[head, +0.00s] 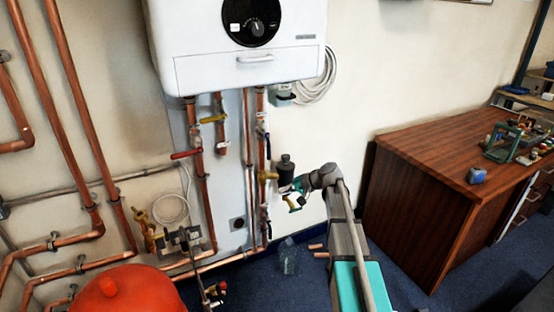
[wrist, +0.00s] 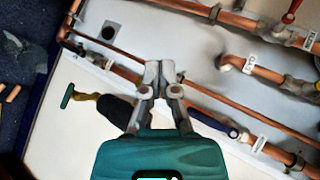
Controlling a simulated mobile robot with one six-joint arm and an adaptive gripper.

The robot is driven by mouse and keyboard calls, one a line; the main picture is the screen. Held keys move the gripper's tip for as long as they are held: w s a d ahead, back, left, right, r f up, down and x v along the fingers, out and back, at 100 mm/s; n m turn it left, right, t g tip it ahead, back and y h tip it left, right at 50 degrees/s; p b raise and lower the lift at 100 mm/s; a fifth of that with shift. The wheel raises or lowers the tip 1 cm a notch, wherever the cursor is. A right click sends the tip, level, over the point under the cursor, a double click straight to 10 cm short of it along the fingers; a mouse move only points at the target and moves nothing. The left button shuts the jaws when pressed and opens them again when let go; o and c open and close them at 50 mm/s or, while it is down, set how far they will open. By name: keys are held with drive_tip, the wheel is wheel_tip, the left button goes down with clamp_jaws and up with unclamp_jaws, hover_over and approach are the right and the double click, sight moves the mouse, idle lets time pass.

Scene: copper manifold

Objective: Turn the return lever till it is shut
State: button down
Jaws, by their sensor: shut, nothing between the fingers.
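Several lever valves sit on the copper pipes under the boiler; I cannot read which label marks the return lever. A blue lever (head: 267,146) lies along the right-hand pipe, and a blue lever also shows in the wrist view (wrist: 215,123), roughly parallel to its pipe. A red lever (head: 185,154) sticks out across the left pipe; a red lever shows at the wrist view's top right (wrist: 292,10). A yellow lever (head: 213,119) is on the middle pipe. My gripper (wrist: 158,70) is shut and empty in front of the pipes, apart from the blue lever.
A black cylinder (head: 286,168) stands close beside my gripper; in the wrist view, a green handle (wrist: 67,95) is near it. The white boiler (head: 240,75) hangs above. A red tank (head: 115,290) is at lower left, a wooden desk (head: 415,205) at right.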

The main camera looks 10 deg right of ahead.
sight(269, 147)
drive_tip(key=w+d+r+m+t+y+b, duration=0.1)
drive_tip(key=w+d+r+m+t, duration=0.1)
drive_tip(key=w+d, duration=0.4)
drive_tip(key=w+d+r+m+t+y+b, duration=0.1)
drive_tip(key=w+d+r+t+y+b, duration=0.1)
drive_tip(key=w+d, duration=0.5)
drive_tip(key=shift+r+m+t+y+b, duration=0.35)
drive_tip(key=shift+r+t, duration=0.35)
drive_tip(key=shift+t, duration=0.4)
drive_tip(key=shift+a, duration=0.1)
drive_tip(key=s+a+x, duration=0.1)
drive_tip(key=s+x, duration=0.1)
drive_tip(key=x, duration=1)
drive_tip(key=shift+w+a, duration=0.15)
drive_tip(key=shift+a, duration=0.5)
drive_tip(key=shift+d+f+m, duration=0.2)
drive_tip(key=shift+d+m, duration=0.05)
drive_tip(key=shift+d, duration=0.05)
